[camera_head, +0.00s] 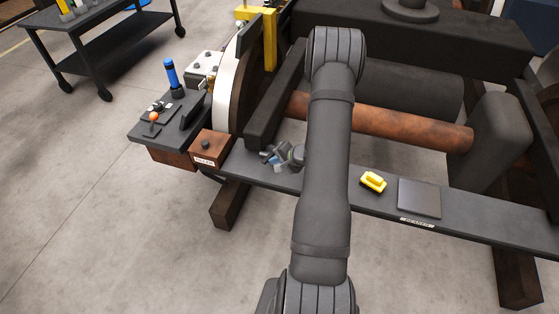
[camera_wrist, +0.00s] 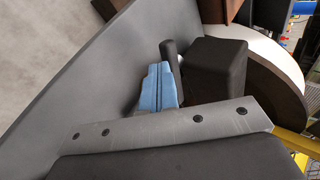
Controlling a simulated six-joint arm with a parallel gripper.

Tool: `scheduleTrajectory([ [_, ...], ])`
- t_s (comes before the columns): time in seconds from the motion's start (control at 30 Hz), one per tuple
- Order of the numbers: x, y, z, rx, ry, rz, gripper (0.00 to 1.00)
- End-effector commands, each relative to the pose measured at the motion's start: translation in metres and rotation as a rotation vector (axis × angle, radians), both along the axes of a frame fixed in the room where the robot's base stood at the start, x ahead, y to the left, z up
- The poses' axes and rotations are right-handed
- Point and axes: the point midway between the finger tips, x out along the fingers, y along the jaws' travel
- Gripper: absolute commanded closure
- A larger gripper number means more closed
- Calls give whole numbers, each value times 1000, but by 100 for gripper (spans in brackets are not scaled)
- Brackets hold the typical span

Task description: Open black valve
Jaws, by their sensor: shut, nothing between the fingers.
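My gripper (camera_head: 273,158) is low over the dark rail beam, near the wheel, partly hidden by my arm in the head view. Its blue fingertips (camera_wrist: 158,88) are together in the wrist view, with nothing seen between them. A short dark rod with a rounded end (camera_wrist: 170,52) stands right beside the fingertips, next to a dark block (camera_wrist: 216,66). It may be the black valve's handle, but I cannot tell for sure, nor whether the fingers touch it. The valve's body is not clearly seen.
A side shelf (camera_head: 150,133) holds a blue-topped cylinder (camera_head: 171,73) and an orange-knobbed lever (camera_head: 153,117). A yellow object (camera_head: 373,182) and a flat grey plate (camera_head: 419,197) lie on the beam to the right. A rusty axle (camera_head: 400,128) lies behind. The floor in front is clear.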

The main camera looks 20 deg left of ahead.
Motion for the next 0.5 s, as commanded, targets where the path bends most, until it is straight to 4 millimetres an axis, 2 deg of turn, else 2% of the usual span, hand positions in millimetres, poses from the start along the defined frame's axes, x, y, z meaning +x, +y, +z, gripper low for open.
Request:
scheduleTrajectory([
  [0.23,-3,15,0,1,0,-7,100],
  [0.5,-3,30,0,-1,1,-224,100],
])
